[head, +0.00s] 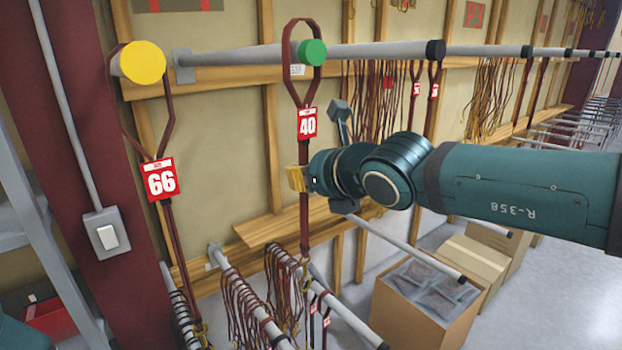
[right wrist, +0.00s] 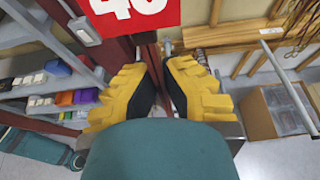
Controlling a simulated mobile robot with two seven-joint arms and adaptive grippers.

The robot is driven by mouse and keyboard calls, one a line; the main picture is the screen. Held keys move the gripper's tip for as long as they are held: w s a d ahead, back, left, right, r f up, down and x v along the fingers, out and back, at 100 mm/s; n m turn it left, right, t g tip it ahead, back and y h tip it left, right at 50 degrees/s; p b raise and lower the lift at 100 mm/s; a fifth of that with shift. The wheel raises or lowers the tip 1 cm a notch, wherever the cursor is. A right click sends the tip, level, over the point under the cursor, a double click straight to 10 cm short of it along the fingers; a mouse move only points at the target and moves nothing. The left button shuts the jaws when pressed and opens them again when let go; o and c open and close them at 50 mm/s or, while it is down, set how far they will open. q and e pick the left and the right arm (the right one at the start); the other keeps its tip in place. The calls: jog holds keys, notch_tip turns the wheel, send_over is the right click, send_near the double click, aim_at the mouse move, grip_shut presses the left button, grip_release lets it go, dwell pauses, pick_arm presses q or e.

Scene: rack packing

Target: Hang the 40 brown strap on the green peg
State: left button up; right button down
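The brown strap (head: 304,228) carries a red-and-white 40 tag (head: 307,123), partly seen in the right wrist view (right wrist: 130,14). Its loop frames the green peg (head: 313,52): the left side crosses in front of the rod, the right side passes behind the green end. The loop's top is above the peg, not resting on it. My right gripper (head: 297,178) is at the strap below the tag. In the right wrist view its yellow fingers (right wrist: 161,72) are close together with the strap between them. My left gripper is not in view.
A yellow peg (head: 142,62) with a 66-tagged strap (head: 160,180) is on the left. Black-ended pegs (head: 435,50) with straps continue to the right. Lower rods (head: 350,318) hold more straps. Cardboard boxes (head: 412,322) stand on the floor. A dark red post (head: 95,180) is at the left.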

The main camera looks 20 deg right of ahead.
jog(key=shift+f+b+x, duration=0.2)
jog(key=shift+b+x, duration=0.15)
jog(key=shift+x, duration=0.75)
jog(key=shift+f+b+x, duration=0.25)
jog(key=shift+b+x, duration=0.1)
jog(key=shift+x, duration=0.75)
jog(key=shift+s, duration=0.15)
jog(key=c, duration=1.1)
grip_release()
jog(key=shift+o, duration=0.2)
jog(key=shift+d, duration=0.1)
jog(key=shift+s, duration=0.1)
